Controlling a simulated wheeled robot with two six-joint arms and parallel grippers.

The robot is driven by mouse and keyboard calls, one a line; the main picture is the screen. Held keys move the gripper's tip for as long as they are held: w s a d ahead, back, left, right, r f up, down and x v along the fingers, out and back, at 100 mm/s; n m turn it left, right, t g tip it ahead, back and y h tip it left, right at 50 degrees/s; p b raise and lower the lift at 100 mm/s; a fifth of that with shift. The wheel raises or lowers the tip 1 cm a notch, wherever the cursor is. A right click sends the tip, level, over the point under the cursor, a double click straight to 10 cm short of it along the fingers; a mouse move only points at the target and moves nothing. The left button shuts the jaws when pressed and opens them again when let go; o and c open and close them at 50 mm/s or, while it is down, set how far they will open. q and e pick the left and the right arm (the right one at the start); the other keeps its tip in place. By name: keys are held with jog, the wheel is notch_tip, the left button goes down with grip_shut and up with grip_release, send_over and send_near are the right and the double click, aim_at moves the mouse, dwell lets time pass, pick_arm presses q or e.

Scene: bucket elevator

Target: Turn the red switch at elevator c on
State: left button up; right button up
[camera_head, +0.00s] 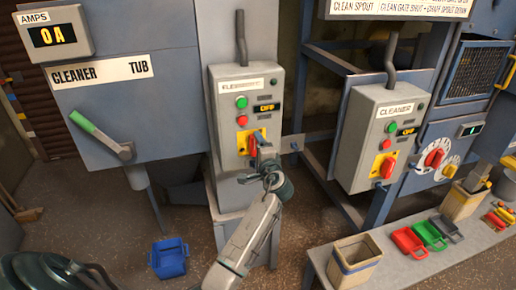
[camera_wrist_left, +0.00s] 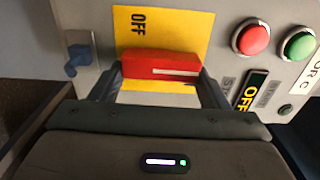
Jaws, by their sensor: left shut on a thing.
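The red switch (camera_head: 253,145) sits on a yellow plate (camera_head: 242,136) low on the grey elevator control box (camera_head: 228,140). In the left wrist view the red switch handle (camera_wrist_left: 160,68), with a white line along it, lies between my fingers. The yellow plate shows the word OFF (camera_wrist_left: 138,22), and a small display (camera_wrist_left: 250,90) reads OFF. The box label (camera_wrist_left: 315,72) is cut off but ends in "OR C". My left gripper (camera_head: 257,152) is shut on the red switch, and its arm hides part of the box's lower edge. My right gripper is out of view.
A similar cleaner box (camera_head: 375,130) with its own red switch stands to the right. A bench (camera_head: 410,270) with trays and bins is at the lower right. A blue bin (camera_head: 168,258) is on the floor. A green-handled lever (camera_head: 90,128) is at the left.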

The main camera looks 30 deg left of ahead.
pick_arm(q)
jog(key=shift+f, duration=0.1)
jog(key=o, duration=1)
jog(key=shift+b+v, duration=1.95)
jog(key=shift+v, duration=3.5)
